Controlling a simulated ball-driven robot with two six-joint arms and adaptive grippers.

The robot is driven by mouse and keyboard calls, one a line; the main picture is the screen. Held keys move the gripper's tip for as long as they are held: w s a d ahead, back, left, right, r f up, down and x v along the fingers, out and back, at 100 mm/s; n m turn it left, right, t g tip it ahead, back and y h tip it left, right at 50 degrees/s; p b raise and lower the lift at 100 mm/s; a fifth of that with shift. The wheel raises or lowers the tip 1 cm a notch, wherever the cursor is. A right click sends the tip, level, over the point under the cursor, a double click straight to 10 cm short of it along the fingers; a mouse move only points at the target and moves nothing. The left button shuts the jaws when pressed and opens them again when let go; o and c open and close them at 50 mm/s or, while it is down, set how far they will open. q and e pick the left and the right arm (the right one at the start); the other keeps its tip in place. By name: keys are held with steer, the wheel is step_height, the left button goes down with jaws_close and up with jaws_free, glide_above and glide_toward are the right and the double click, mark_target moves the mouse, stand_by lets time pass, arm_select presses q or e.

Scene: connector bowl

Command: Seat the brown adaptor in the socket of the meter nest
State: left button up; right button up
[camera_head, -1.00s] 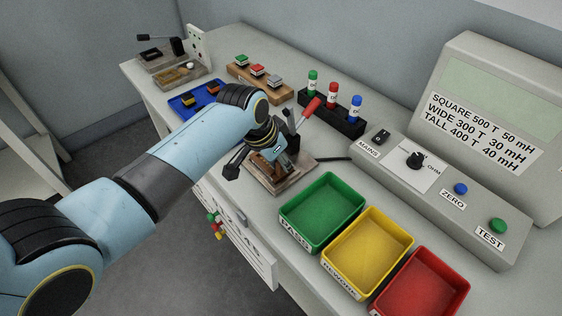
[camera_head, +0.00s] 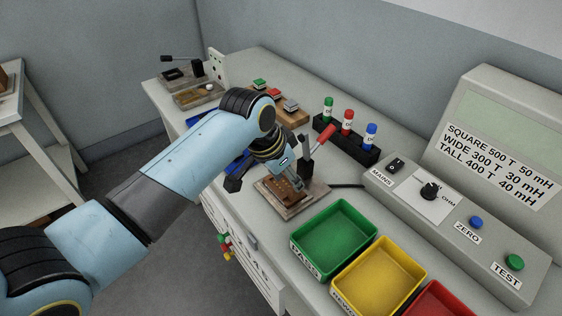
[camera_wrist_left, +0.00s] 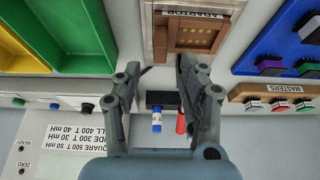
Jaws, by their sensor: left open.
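The brown adaptor (camera_head: 284,189) lies in the meter nest (camera_head: 291,211), a wooden-edged block on the bench. My right gripper is not in view.
A black rack of coloured cylinders (camera_head: 345,150) is behind. A blue tray (camera_wrist_left: 277,45) and masters block (camera_wrist_left: 285,92) are nearby.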

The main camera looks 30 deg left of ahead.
arm_select(q)
steer(key=v, duration=0.7)
steer(key=shift+s, duration=0.15)
